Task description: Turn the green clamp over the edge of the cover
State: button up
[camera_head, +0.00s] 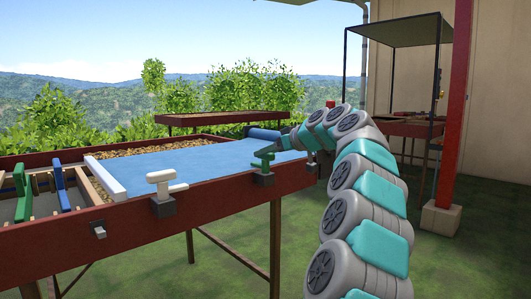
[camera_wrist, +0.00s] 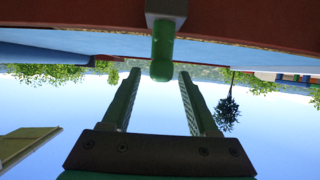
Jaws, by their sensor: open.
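The green clamp (camera_head: 265,155) stands on a grey block on the red front rail of the drying bed. Its bar runs sideways near the edge of the blue cover (camera_head: 205,163); I cannot tell whether it lies over that edge. My gripper (camera_head: 284,144) is right beside the clamp, partly hidden by the arm's end. In the wrist view, my gripper (camera_wrist: 159,72) is open. The rounded end of the green clamp (camera_wrist: 162,60) shows between the two fingertips, with no visible contact. The blue cover (camera_wrist: 50,56) spans the top of that view.
A white clamp (camera_head: 163,183) sits further left on the same rail. A white bar (camera_head: 106,180) lies across the cover's left end. Green and blue rakes (camera_head: 22,192) lie in the left compartment. A blue roll (camera_head: 263,133) is at the cover's far right. A red post (camera_head: 456,110) stands right.

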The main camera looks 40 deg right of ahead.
jog(key=shift+x, duration=0.8)
jog(key=shift+c, duration=0.2)
grip_shut()
